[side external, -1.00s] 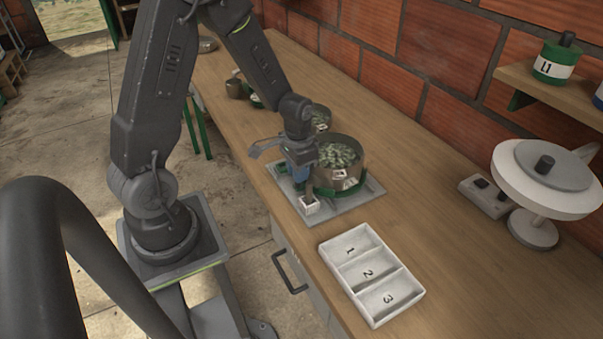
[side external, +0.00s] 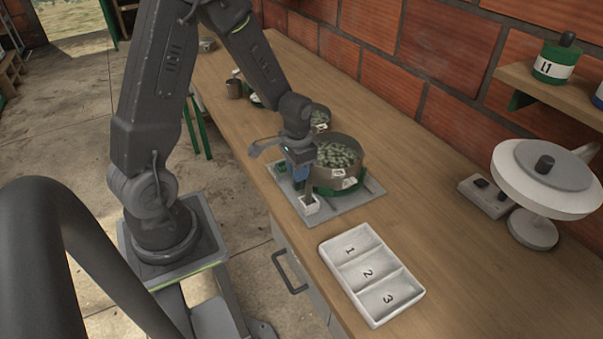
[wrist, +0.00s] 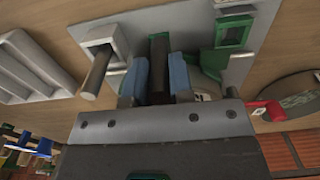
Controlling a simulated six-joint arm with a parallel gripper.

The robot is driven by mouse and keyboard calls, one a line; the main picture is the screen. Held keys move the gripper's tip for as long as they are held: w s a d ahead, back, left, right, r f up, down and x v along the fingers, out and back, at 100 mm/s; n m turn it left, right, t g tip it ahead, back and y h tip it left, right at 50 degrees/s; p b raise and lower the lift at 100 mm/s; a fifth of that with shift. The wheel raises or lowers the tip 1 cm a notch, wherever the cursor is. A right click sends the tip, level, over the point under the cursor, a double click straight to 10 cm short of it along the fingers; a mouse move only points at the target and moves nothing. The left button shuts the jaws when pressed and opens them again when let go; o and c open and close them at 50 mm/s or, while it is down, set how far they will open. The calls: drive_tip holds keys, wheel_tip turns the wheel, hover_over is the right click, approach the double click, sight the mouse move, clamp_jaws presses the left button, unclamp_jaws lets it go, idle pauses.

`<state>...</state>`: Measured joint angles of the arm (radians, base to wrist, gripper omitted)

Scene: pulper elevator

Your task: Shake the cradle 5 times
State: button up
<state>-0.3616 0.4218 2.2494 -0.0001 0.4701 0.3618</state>
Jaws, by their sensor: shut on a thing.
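The cradle (side external: 343,190) is a green holder on a grey base plate (side external: 366,197). It carries a round brown sieve (side external: 342,165) with greenish beans in it. My gripper (side external: 302,181) is at the left side of the cradle. In the wrist view, the blue fingers of my gripper (wrist: 160,80) are shut on a dark upright handle (wrist: 159,62) between them. Part of the green cradle (wrist: 213,62) shows beside the right finger; most of the sieve is hidden there.
A white tray (side external: 337,241) with compartments numbered 1, 2 and 3 lies at the front. A white machine (side external: 545,180) stands at the right by the brick wall. Small pots (side external: 235,88) and another sieve (side external: 320,116) stand behind. The right middle of the bench is clear.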

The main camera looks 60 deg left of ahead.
drive_tip(key=shift+w+a, duration=0.1)
drive_tip(key=shift+a, duration=1.2)
drive_tip(key=shift+d, duration=1.4)
drive_tip(key=shift+a, duration=0.65)
drive_tip(key=o, duration=0.7)
drive_tip(key=shift+r, duration=4.5)
